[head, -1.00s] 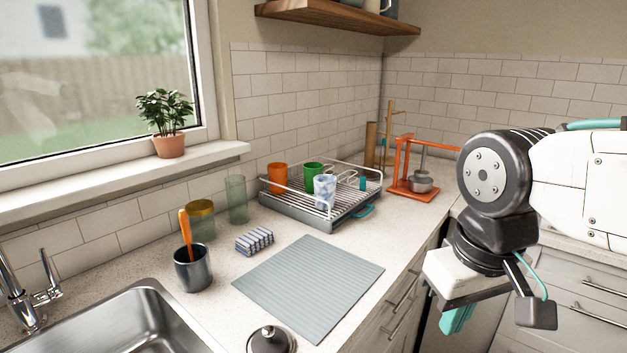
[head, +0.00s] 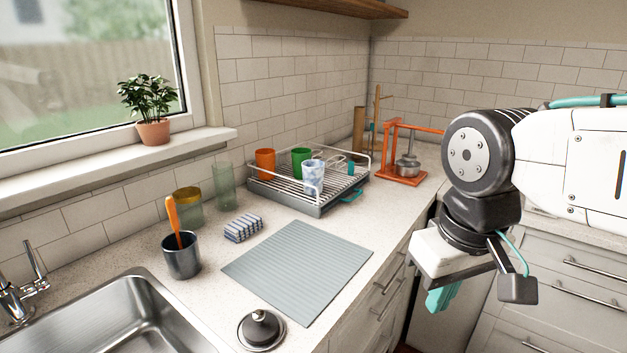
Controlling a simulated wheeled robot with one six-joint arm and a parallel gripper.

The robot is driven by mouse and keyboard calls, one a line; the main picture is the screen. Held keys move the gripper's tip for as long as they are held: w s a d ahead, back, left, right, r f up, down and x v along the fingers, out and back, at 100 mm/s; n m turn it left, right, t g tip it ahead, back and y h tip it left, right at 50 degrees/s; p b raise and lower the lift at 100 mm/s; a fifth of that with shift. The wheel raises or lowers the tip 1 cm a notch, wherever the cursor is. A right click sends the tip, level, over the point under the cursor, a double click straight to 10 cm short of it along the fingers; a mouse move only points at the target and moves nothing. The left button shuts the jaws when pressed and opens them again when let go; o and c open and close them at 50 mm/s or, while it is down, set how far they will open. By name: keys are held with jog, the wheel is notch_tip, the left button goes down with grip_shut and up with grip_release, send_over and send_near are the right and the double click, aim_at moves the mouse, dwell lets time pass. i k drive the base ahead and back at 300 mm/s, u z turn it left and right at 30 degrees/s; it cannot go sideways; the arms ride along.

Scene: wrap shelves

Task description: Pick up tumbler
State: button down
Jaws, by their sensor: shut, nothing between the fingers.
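Several cups that could be the tumbler are in the head view. An orange cup (head: 265,163), a green cup (head: 301,161) and a blue-and-white patterned cup (head: 313,177) stand in the wire dish rack (head: 288,207). A clear greenish glass (head: 224,184) stands on the counter left of the rack. My gripper (head: 438,302), with teal fingers pointing down, is at the right, in front of the counter's front edge. It is shut and empty, well apart from all the cups.
A grey ribbed mat (head: 300,268) lies bare on the counter. Around it are a striped cloth (head: 243,228), a dark cup (head: 182,257) with an orange-handled utensil, an amber jar (head: 188,206) and a black lid (head: 261,330). The sink (head: 150,320) is front left; an orange stand (head: 400,160) is behind.

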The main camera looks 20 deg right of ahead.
aim_at(265, 158)
jog(key=z, duration=1.85)
jog(key=i, duration=0.9)
jog(key=u, duration=2.95)
